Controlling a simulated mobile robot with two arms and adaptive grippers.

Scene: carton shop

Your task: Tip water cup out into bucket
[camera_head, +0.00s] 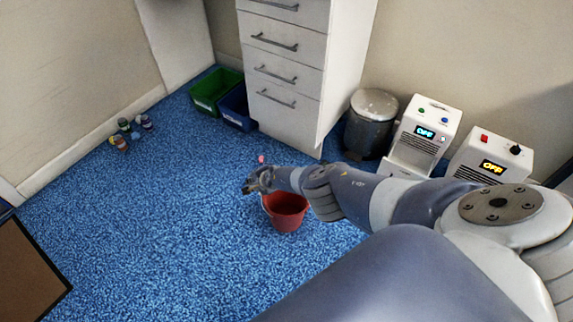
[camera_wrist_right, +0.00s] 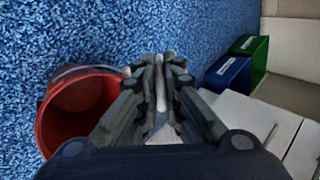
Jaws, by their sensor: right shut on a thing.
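The red bucket (camera_head: 286,212) stands upright on the blue carpet, partly behind my right forearm. In the wrist view the bucket (camera_wrist_right: 75,110) lies left of the fingers, its mouth showing and no contents visible. My right gripper (camera_head: 256,181) is beside the bucket's rim, on its upper left in the head view. In the wrist view its fingers (camera_wrist_right: 158,85) are close together around a thin pale strip. A small pink bit (camera_head: 261,159) shows just above the gripper in the head view; I take it for the water cup, mostly hidden. My left gripper is not in view.
Green (camera_head: 212,89) and blue (camera_head: 237,108) bins stand beside a white drawer unit (camera_head: 285,65). Several small bottles (camera_head: 124,130) sit by the left wall. Carpet left of the bucket is clear.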

